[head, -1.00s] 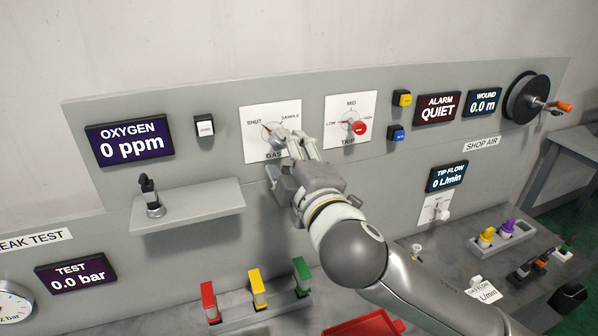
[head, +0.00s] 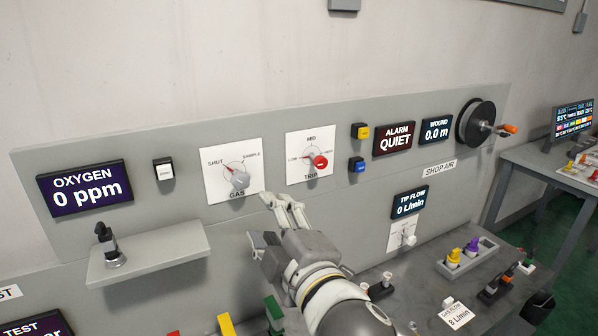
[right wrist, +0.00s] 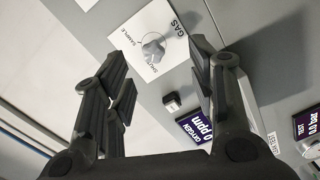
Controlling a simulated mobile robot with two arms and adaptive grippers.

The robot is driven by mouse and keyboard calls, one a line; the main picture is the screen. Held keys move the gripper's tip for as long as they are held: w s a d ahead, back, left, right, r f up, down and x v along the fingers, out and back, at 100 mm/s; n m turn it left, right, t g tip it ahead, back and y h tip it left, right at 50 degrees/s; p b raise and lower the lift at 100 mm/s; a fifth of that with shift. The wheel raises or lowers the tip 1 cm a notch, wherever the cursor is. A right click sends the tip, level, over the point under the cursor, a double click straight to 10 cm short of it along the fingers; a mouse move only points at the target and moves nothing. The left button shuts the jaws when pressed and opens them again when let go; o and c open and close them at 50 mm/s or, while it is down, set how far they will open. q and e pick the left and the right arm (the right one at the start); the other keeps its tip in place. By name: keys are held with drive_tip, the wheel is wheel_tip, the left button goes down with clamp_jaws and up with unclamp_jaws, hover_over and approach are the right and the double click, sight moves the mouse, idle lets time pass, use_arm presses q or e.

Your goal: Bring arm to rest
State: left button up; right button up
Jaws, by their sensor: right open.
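My right gripper (head: 264,218) is in front of the grey panel, below and right of the GAS dial. It is open and empty. The grey GAS knob (head: 239,179) on its white plate is apart from the fingers. Its pointer appears to lean toward SHUT. In the right wrist view, the open fingers (right wrist: 158,62) spread wide with nothing between them, and the GAS knob (right wrist: 153,46) shows beyond them. My left gripper is in neither view.
A shelf (head: 150,256) with a black handled item (head: 108,250) juts out at left. The TRIP dial (head: 311,158) is right of the GAS dial. Red, yellow and green handles (head: 226,324) stand below. A hose reel (head: 478,124) sticks out at right.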

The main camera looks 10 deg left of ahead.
drive_tip(key=s+d+f+m+g+h, duration=0.25)
drive_tip(key=d+f+m, duration=0.45)
drive_tip(key=f, duration=0.5)
drive_tip(key=s+d+f+m+g+h, duration=0.25)
drive_tip(key=d+f+m, duration=0.25)
drive_tip(key=d+f, duration=0.5)
drive_tip(key=s+d+f+m+g+h, duration=0.2)
drive_tip(key=s+d+f+m+g, duration=0.1)
drive_tip(key=s+d+f, duration=0.45)
drive_tip(key=s+d+f+m+g+h, duration=0.25)
drive_tip(key=s+d+f, duration=0.25)
drive_tip(key=s+f, duration=0.4)
wheel_tip(320, 180, down, 28)
drive_tip(key=s+g+b, duration=0.2)
drive_tip(key=s+b, duration=0.1)
drive_tip(key=b, duration=0.1)
drive_tip(key=s+d+f+g+b, duration=0.1)
drive_tip(key=s+d+f+b, duration=0.2)
drive_tip(key=s+f, duration=1.4)
wheel_tip(320, 180, down, 4)
drive_tip(key=shift+d+f, duration=0.1)
drive_tip(key=shift+d, duration=0.15)
